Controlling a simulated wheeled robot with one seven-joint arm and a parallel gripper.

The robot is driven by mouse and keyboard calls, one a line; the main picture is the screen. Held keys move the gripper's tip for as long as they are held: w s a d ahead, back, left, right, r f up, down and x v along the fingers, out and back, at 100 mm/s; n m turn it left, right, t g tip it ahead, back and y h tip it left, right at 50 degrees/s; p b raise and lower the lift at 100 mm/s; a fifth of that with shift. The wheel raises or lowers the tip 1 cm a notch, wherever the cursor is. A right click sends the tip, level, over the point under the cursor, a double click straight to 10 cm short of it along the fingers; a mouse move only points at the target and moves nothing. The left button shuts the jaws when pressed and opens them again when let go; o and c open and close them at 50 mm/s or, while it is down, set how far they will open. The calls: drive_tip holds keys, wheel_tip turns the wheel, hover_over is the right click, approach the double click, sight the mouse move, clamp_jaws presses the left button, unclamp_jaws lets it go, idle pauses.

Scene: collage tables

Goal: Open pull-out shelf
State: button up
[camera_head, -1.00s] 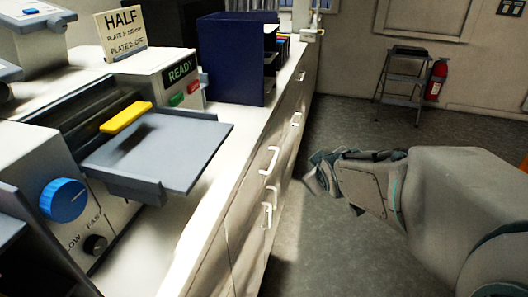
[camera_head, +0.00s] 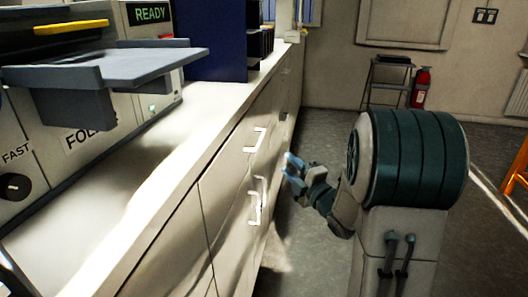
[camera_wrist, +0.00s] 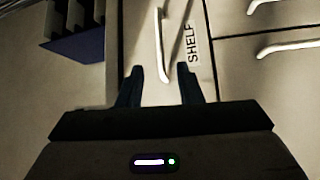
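The front of the pull-out shelf (camera_wrist: 145,85) shows in the wrist view, with a printed "SHELF" label (camera_wrist: 193,44). A pale bar handle (camera_wrist: 160,45) is on it, left of the label. My gripper (camera_wrist: 160,75) is open, its two dark fingers apart, with the lower end of the handle showing in the gap. I cannot tell whether the fingers reach around it. In the head view my gripper (camera_head: 293,166) is beside the cabinet fronts, right of the handles. I cannot tell which handle there is the shelf's.
The cabinet has an upper handle (camera_head: 255,140) and a lower one (camera_head: 256,203). Above is a white counter (camera_head: 110,195) with a machine and its grey tray (camera_head: 110,68), and a blue organizer (camera_head: 210,40). Open floor (camera_head: 320,255) lies right of the cabinet.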

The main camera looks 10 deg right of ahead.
drive_tip(key=x, duration=1.3)
drive_tip(key=shift+w+a, duration=0.2)
drive_tip(key=shift+w, duration=0.1)
drive_tip(key=shift+r, duration=0.1)
clamp_jaws()
